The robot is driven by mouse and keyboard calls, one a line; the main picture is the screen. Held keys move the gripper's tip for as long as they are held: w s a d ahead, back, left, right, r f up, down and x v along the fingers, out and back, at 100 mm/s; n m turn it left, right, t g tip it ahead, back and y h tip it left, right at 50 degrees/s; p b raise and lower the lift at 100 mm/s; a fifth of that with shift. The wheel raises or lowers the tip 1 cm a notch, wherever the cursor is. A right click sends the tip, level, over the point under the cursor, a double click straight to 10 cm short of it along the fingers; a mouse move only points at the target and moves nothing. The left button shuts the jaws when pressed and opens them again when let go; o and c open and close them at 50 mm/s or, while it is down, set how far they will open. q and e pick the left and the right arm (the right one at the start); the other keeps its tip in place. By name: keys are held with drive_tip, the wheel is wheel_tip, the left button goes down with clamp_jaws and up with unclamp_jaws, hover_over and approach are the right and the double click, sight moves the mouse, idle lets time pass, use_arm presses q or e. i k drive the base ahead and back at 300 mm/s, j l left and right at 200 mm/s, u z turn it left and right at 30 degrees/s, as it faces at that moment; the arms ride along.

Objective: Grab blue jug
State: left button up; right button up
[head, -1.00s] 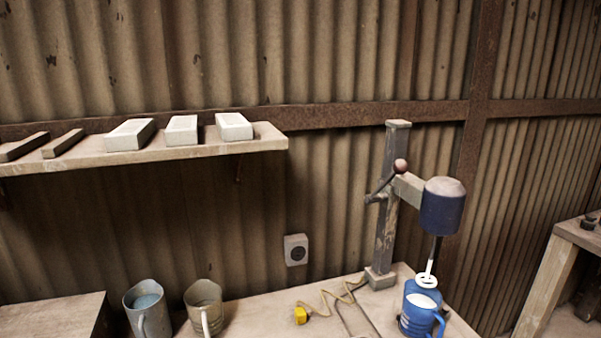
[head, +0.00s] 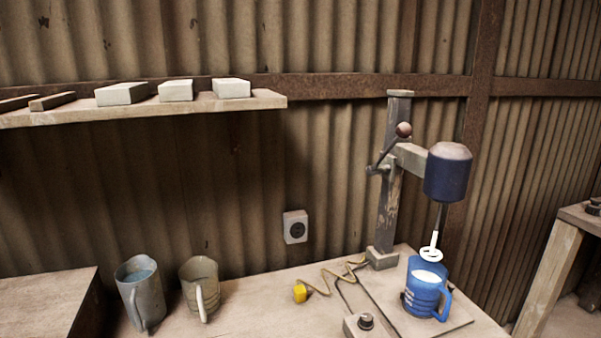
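The blue jug (head: 424,291) stands upright at the right of the workbench, on the base plate of a mixer stand. Its handle points to the right and pale, whitish contents show inside. The white ring-shaped mixer head (head: 431,253) hangs over the jug's mouth; I cannot tell whether it touches the contents. Neither of my grippers is in view.
The mixer stand's post (head: 393,180) and dark blue motor (head: 448,172) rise behind and above the jug. A grey jug (head: 139,296) and a beige jug (head: 200,287) stand at the left. A yellow plug (head: 300,293) with its cord lies mid-bench. A shelf (head: 200,105) holds pale blocks.

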sight(429, 293)
drive_tip(key=l+u, duration=0.1)
drive_tip(key=u, duration=0.3)
drive_tip(key=l+u, duration=0.4)
drive_tip(key=l, duration=0.5)
drive_tip(key=l+u, duration=0.35)
drive_tip(key=l, duration=0.55)
drive_tip(key=k, duration=0.05)
